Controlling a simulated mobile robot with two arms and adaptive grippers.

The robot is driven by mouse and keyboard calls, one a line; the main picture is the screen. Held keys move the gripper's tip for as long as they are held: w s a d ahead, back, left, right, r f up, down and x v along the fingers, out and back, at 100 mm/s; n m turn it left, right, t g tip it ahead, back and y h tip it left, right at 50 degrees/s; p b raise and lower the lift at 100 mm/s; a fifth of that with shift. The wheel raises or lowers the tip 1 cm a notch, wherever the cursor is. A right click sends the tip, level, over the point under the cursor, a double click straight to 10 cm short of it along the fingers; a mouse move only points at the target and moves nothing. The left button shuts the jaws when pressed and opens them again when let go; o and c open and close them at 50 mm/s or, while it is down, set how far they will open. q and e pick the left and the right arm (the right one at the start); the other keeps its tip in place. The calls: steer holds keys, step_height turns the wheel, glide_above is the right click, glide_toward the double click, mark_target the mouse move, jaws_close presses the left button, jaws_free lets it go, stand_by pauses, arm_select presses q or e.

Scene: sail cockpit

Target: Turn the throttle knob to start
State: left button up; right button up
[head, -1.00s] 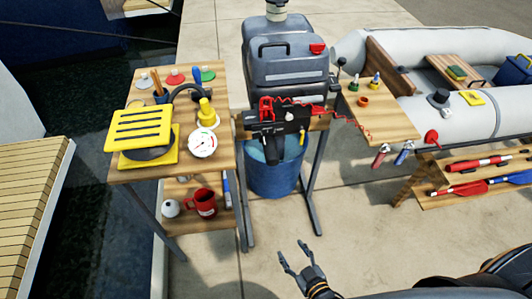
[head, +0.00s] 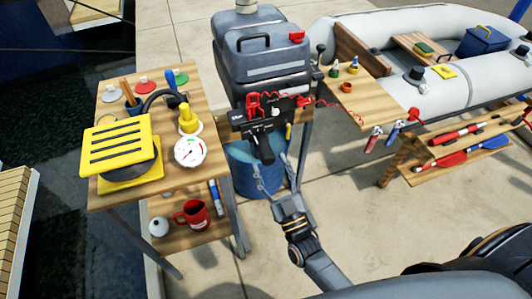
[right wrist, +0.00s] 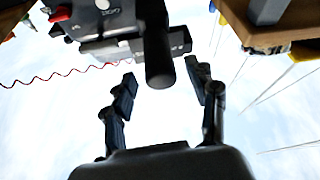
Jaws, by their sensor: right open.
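The grey and black outboard motor unit (head: 270,117) with red parts is clamped on a wooden board over a blue bucket. A black cylindrical grip (head: 262,147), which looks like the throttle knob, sticks out from its front. It also shows from below at the top middle of the right wrist view (right wrist: 158,60). My right gripper (head: 271,172) is open and empty, just below and in front of the grip. In the right wrist view its fingers (right wrist: 163,92) stand on either side of the grip's lower end, apart from it. My left gripper is out of view.
A small wooden table (head: 370,85) and an inflatable boat (head: 405,60) are at right. The floor in front is clear.

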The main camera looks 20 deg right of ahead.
mark_target(266, 155)
steer(key=shift+x, duration=1.85)
steer(key=c, duration=1.2)
